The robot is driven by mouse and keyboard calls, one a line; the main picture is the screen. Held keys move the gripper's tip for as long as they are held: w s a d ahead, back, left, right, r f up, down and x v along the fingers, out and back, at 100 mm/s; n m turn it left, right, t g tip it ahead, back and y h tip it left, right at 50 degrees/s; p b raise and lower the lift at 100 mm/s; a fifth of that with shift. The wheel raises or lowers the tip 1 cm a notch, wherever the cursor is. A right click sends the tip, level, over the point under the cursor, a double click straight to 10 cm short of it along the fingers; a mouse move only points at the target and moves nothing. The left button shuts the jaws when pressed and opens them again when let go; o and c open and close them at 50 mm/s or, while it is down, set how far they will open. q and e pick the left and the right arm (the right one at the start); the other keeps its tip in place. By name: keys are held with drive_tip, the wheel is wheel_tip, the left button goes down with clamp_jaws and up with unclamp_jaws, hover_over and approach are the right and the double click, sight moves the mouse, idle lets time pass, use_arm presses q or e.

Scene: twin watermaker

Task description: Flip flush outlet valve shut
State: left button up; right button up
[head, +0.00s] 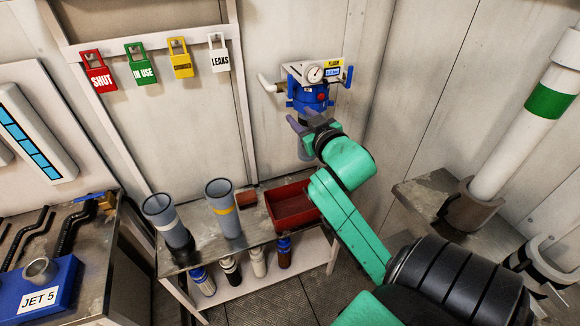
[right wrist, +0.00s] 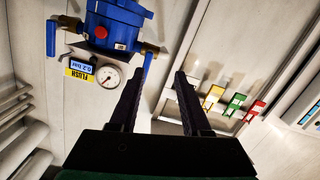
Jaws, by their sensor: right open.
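The flush unit is a blue housing (head: 309,97) on the back wall, with a red button, a round gauge and a FLUSH label. It also shows upside down in the right wrist view (right wrist: 112,22). One blue lever handle (head: 348,76) stands at its right side; it appears at the left in the wrist view (right wrist: 51,38). Another blue lever (right wrist: 147,68) is on the other side, near my fingertips. I cannot tell which lever is the outlet. My right gripper (head: 299,119) is open and empty, just below and in front of the unit. My left gripper is out of view.
Red, green, yellow and white tags (head: 139,65) hang on a rail at left. Below stands a bench with grey cylinders (head: 221,210), a red tray (head: 293,207) and bottles underneath. A white pipe with a green band (head: 525,120) rises at right.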

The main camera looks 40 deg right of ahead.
drive_tip(key=s+a+f+g+y, duration=0.1)
drive_tip(key=s+a+f+g, duration=0.2)
drive_tip(key=f, duration=0.9)
drive_tip(key=s+a+f+n+g+y, duration=0.1)
drive_tip(key=s+a+f+g+y, duration=0.1)
drive_tip(key=f, duration=1)
drive_tip(key=s+a+g, duration=0.1)
drive_tip(key=a+g, duration=0.1)
drive_tip(key=a, duration=0.1)
drive_tip(key=shift+a+f+n+g+y, duration=0.25)
drive_tip(key=shift+a+n+g+y, duration=0.05)
drive_tip(key=shift+a+g, duration=0.1)
drive_tip(key=shift+w, duration=0.1)
